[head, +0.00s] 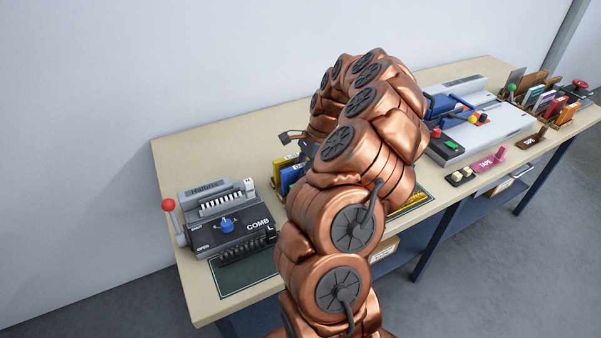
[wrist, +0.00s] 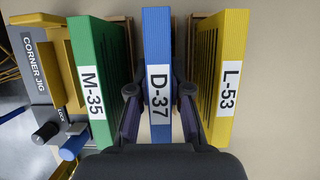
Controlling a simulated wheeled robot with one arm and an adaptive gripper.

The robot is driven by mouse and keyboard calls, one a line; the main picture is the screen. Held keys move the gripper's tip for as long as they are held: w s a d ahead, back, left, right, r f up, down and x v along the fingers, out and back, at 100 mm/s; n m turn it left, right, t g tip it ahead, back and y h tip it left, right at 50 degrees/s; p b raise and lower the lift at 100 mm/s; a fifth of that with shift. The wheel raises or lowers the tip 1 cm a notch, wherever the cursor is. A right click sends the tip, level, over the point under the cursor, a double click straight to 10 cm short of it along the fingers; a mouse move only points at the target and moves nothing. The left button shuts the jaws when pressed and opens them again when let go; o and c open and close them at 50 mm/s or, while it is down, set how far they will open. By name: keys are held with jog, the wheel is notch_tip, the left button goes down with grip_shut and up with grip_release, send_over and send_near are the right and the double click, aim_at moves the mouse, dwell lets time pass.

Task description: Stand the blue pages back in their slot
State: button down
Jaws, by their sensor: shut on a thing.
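The blue pages (wrist: 157,38), labelled D-37, are between my gripper's (wrist: 161,95) two dark fingers in the wrist view. My gripper is shut on them. The green pages (wrist: 88,45), labelled M-35, stand to their left, and the yellow pages (wrist: 232,40), labelled L-53, to their right, with a gap on each side. I cannot tell whether the lower edge of the blue pages rests in the slot. In the head view a blue block (head: 291,178) shows beside a yellow one (head: 283,164); my arm hides most of this spot.
A grey corner jig (wrist: 40,70) is close left of the green pages. A comb binder (head: 225,222) sits at the bench's near left end. A large grey machine (head: 480,120) and a rack of coloured items (head: 548,100) stand to the right. The bench's back left (head: 200,145) is clear.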

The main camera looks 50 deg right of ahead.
jog(key=shift+f, duration=0.4)
jog(key=c, duration=1.4)
grip_release()
jog(key=shift+o, duration=0.2)
jog(key=shift+r, duration=0.1)
jog(key=shift+p+v, duration=0.35)
jog(key=shift+v, duration=5.05)
jog(key=shift+a, duration=0.1)
